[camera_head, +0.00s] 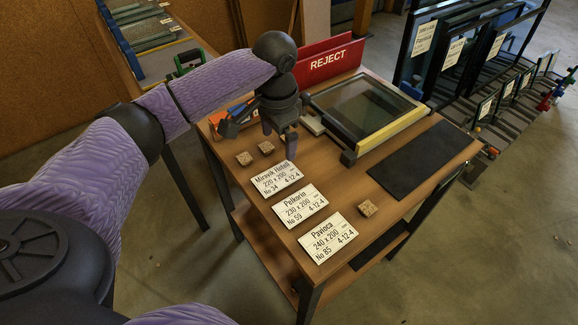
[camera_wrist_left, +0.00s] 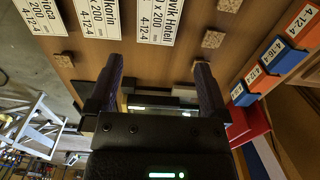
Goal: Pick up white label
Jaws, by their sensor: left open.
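Three white labels with black print lie in a row on the wooden table top: "Miravik Hotell" (camera_head: 277,179), the "Pelkorin" label (camera_head: 300,205) and the "240 x 200" label (camera_head: 328,237) nearest me. The left wrist view also shows the Hotell label (camera_wrist_left: 158,20), the Pelkorin label (camera_wrist_left: 97,18) and the third label (camera_wrist_left: 42,20). My left gripper (camera_head: 280,136) points down over the table, just beyond the Hotell label. Its fingers (camera_wrist_left: 159,88) are apart with nothing between them. My right gripper is not in view.
Small cork blocks (camera_head: 367,208) lie around the labels. A framed glass pane (camera_head: 362,108) and black mat (camera_head: 418,158) lie to the right. A red REJECT sign (camera_head: 328,62) stands behind. Blue and orange label holders (camera_wrist_left: 282,55) show in the wrist view.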

